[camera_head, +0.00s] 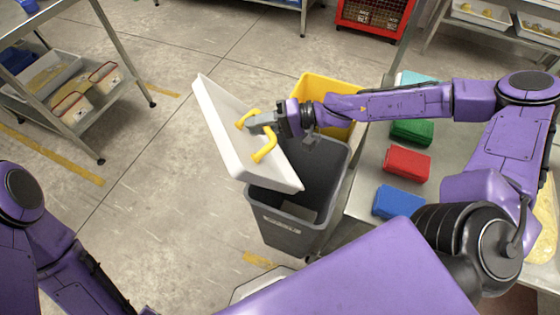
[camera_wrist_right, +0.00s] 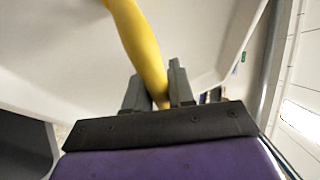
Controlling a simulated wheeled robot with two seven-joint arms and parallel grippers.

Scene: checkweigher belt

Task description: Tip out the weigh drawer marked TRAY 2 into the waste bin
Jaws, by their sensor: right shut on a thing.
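A white drawer (camera_head: 225,120) with a yellow handle (camera_head: 265,150) is tilted steeply over the dark grey bin (camera_head: 285,235). My right gripper (camera_head: 262,122) is shut on the handle. In the right wrist view, the yellow handle (camera_wrist_right: 140,45) runs between the two fingers (camera_wrist_right: 160,88), with the white drawer (camera_wrist_right: 60,50) behind it. No TRAY 2 mark shows, and the drawer's inside faces away, so its contents are hidden. The grey bin has a pale label on its front, too small to read surely. My left arm is at lower left; its gripper is out of view.
A yellow bin (camera_head: 325,90) stands behind the grey one. Green (camera_head: 412,131), red (camera_head: 407,162) and blue (camera_head: 397,202) blocks lie on a metal table (camera_head: 365,185) at right. A shelf rack with trays (camera_head: 95,55) stands at left. The floor between is clear.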

